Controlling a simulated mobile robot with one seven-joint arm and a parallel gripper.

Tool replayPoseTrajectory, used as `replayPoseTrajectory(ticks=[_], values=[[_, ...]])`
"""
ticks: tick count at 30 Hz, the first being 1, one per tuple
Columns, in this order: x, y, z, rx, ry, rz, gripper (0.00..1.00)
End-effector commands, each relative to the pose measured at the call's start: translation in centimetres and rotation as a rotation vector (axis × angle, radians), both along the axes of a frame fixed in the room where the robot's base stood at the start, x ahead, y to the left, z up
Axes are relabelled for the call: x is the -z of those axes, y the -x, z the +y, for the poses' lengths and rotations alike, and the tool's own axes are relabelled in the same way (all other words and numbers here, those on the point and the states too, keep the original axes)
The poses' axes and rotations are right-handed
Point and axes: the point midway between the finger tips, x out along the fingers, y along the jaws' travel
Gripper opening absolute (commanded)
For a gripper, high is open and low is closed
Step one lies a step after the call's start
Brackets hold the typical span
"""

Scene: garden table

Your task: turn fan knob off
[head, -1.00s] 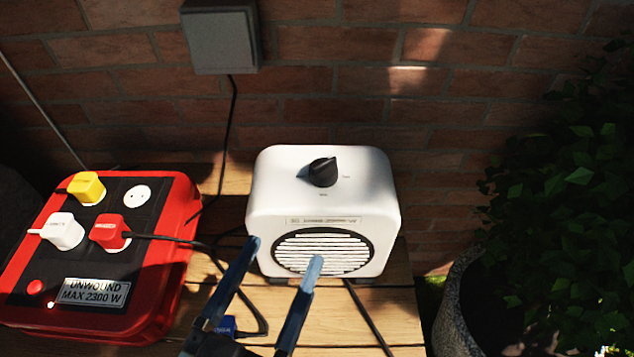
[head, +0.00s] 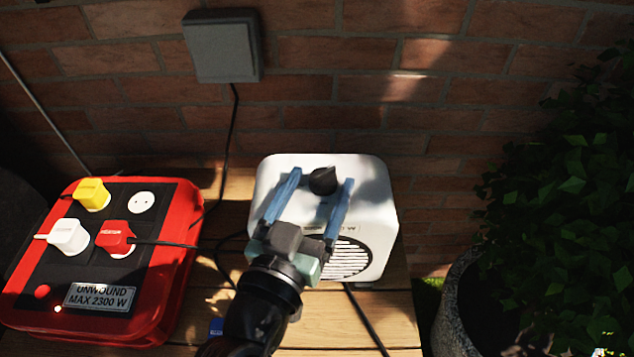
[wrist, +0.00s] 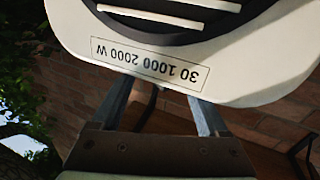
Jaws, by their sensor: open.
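The white fan heater (head: 374,205) stands on the wooden table against the brick wall. Its black knob (head: 323,181) is on the top face. My gripper (head: 322,178) is open, its two blue fingers reaching over the heater's top, one on each side of the knob in the head view. I cannot tell whether the fingers touch it. In the wrist view the heater's front (wrist: 240,75) shows a label (wrist: 150,64) reading "30 1000 2000 W", upside down, and part of the grille. The knob is hidden there.
A red power box (head: 180,270) with yellow, white and red plugs stands to the left. A grey wall box (head: 222,46) hangs behind with a cable running down. A potted plant (head: 560,220) is at the right. Cables lie on the wooden table (head: 330,325).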

Motion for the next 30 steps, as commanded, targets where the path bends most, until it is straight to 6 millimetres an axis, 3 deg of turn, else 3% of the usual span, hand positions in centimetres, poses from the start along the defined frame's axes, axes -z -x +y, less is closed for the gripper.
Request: replayPoseTrajectory(ticks=[7, 20, 30], values=[[0.02, -0.02, -0.02, 0.0, 0.0, 0.0, 0.75], [0.01, 0.01, -0.02, 0.0, 0.0, 0.0, 0.0], [-0.2, 0.07, -0.09, -0.024, 0.0, 0.002, 0.0]])
